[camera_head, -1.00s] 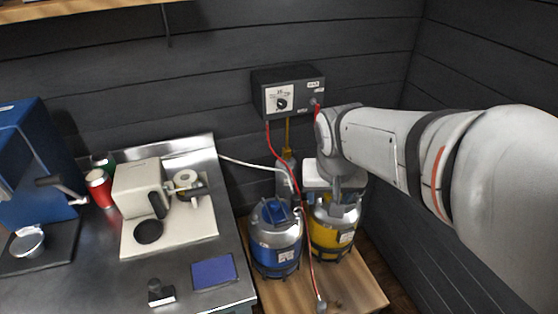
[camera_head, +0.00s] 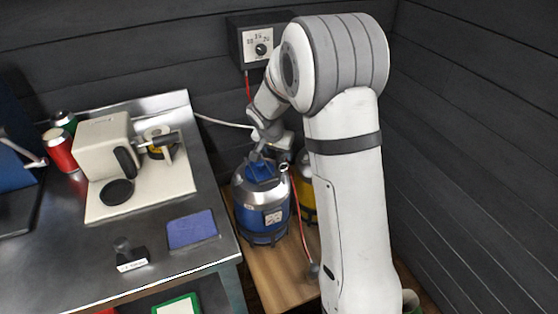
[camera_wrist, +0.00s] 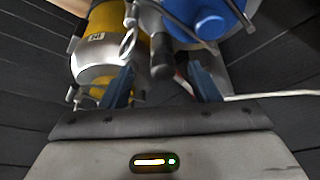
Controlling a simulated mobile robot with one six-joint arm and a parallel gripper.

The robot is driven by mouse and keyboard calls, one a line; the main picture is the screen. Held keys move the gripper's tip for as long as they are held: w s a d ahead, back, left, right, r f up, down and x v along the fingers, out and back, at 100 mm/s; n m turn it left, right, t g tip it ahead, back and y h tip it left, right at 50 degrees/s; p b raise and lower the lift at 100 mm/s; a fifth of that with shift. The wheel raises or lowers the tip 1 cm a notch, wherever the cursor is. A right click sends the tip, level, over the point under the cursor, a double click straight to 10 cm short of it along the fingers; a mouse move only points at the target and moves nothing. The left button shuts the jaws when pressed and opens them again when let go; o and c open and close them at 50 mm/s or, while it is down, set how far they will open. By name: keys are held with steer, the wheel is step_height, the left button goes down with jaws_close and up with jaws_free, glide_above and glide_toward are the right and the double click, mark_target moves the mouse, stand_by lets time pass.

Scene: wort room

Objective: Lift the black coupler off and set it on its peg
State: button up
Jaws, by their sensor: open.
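In the wrist view a black cylindrical part (camera_wrist: 162,58), which looks like the black coupler, stands between the two spread fingers of my gripper (camera_wrist: 162,72), with a gap on each side. A blue cap of the blue keg (camera_wrist: 210,20) lies just beyond it. In the head view my gripper (camera_head: 262,142) is at the back of the blue keg's top (camera_head: 262,208), pointing down. My arm hides most of the yellow keg (camera_head: 306,200); it shows in the wrist view at left (camera_wrist: 102,40). I cannot make out the peg.
The kegs stand on a wooden platform (camera_head: 270,272). A red hose (camera_head: 297,215) runs beside the blue keg. A control box (camera_head: 258,42) hangs on the wall behind.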

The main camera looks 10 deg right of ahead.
mark_target(279, 154)
steer(key=x, duration=0.6)
steer(key=shift+w, duration=0.3)
steer(key=c, duration=1)
